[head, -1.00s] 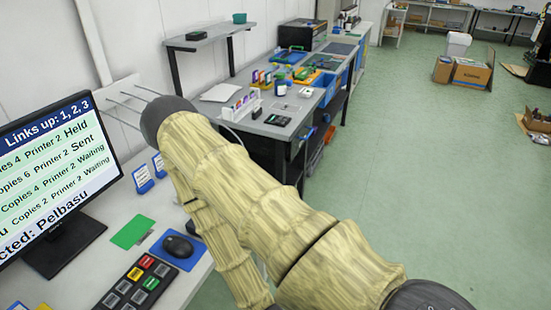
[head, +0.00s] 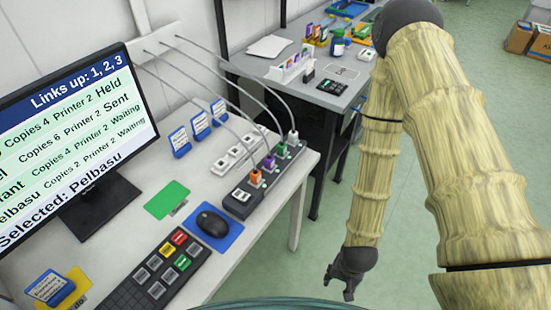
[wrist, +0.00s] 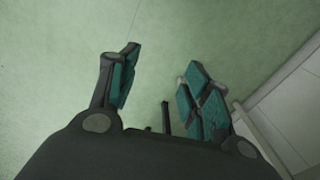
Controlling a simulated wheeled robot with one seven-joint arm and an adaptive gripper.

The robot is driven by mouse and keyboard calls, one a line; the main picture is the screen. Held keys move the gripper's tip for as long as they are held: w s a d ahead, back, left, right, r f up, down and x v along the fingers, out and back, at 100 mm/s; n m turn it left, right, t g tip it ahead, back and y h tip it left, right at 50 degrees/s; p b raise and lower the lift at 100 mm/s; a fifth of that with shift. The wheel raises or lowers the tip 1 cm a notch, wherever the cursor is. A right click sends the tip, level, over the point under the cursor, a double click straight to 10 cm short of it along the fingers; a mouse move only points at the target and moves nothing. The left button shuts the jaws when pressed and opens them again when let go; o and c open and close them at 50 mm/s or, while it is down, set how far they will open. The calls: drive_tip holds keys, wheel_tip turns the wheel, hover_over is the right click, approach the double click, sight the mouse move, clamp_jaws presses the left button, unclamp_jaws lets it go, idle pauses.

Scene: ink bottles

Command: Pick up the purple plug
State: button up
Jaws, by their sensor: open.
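The purple plug (head: 270,162) stands in the dark power strip (head: 262,181) near the right edge of the white desk in the head view. A grey cord runs from it toward the wall plate. An orange plug (head: 255,177) is to its left, and a green plug (head: 282,149) and a white plug (head: 293,136) are to its right. My gripper (head: 339,288) hangs beside the desk, to the right of and below the strip in the picture. In the wrist view my gripper (wrist: 158,92) is open and empty over the green floor. The plug is not in the wrist view.
The white desk (head: 140,243) holds a monitor (head: 75,130), a mouse (head: 212,222), a keypad (head: 160,265) and a second, white strip (head: 238,152). Cords arch above both strips. A grey workbench (head: 300,92) stands behind. Green floor is free right of the desk.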

drive_tip(key=w+a+r+m, duration=0.4)
drive_tip(key=w+r+m, duration=0.35)
drive_tip(key=w, duration=0.35)
drive_tip(key=m+t+y+p, duration=0.2)
drive_tip(key=m+y+p, duration=0.15)
drive_tip(key=m, duration=0.85)
approach(270, 158)
drive_tip(key=shift+x, duration=2.7)
drive_tip(key=shift+p+x, duration=0.75)
drive_tip(key=shift+x, duration=1.8)
drive_tip(key=shift+w, duration=0.1)
drive_tip(key=c, duration=1)
